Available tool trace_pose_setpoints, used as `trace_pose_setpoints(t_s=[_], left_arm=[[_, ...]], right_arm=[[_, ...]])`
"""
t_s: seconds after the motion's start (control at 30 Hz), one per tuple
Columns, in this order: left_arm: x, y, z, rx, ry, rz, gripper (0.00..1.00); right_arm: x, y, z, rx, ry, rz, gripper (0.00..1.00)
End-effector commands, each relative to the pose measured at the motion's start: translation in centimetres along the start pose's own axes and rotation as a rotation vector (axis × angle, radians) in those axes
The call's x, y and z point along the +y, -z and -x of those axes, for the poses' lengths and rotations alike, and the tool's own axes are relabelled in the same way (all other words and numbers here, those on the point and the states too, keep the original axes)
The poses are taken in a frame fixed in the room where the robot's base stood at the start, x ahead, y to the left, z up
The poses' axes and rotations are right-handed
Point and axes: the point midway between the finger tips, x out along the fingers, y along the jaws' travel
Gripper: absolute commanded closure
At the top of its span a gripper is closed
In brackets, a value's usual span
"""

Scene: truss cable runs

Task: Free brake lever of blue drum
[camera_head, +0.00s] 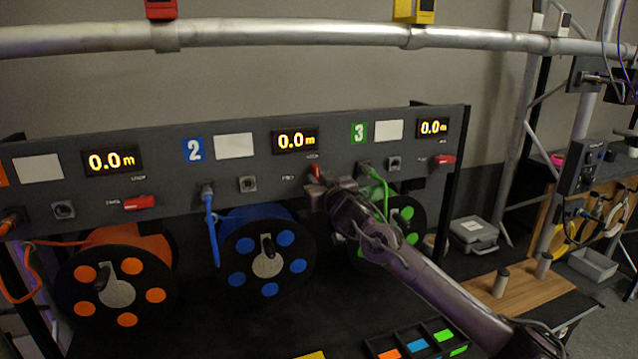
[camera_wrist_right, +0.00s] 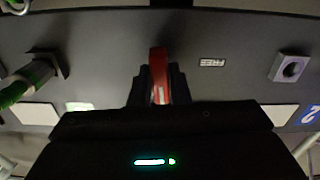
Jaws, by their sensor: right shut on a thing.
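The blue drum (camera_head: 244,262) hangs under the panel section marked 2, in the middle of the rack. Its red brake lever (camera_head: 316,171) is on the panel to the upper right of the drum and looks roughly upright, with its lower part hidden by my gripper. My right gripper (camera_head: 317,187) is at this lever. In the right wrist view the lever (camera_wrist_right: 158,76) stands between the two dark fingers (camera_wrist_right: 157,87), which are shut on it. A FREE label (camera_wrist_right: 213,62) is beside it there. My left gripper is out of view.
An orange drum (camera_head: 137,262) is at left and a green drum (camera_head: 402,222) at right, partly behind my arm. Their red levers (camera_head: 139,202) (camera_head: 443,163) lie roughly level. A blue cable (camera_head: 212,225) and a green cable (camera_head: 379,178) hang near the drums. The displays read 0.0 m.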

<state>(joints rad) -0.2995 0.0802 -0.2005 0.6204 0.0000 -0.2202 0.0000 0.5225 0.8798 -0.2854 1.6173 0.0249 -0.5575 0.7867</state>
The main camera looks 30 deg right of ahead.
Motion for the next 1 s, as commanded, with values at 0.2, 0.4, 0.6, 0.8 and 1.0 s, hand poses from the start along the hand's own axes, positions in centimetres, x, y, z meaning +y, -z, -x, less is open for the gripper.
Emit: trace_pose_setpoints(t_s=[0.2,0.4,0.6,0.8,1.0], left_arm=[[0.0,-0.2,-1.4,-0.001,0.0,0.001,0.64],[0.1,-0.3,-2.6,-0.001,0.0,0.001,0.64],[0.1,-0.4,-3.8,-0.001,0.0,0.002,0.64],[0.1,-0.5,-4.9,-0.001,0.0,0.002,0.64],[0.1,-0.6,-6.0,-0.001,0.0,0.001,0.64]], right_arm=[[-0.1,-0.3,0.0,0.0,-0.001,0.164,1.0],[-0.1,-0.3,0.0,0.001,0.0,0.355,1.0],[-0.1,-0.3,0.0,0.0,-0.001,0.545,1.0],[-0.1,-0.3,0.0,0.001,-0.001,0.735,1.0],[-0.1,-0.3,0.0,0.0,-0.001,0.926,1.0]])
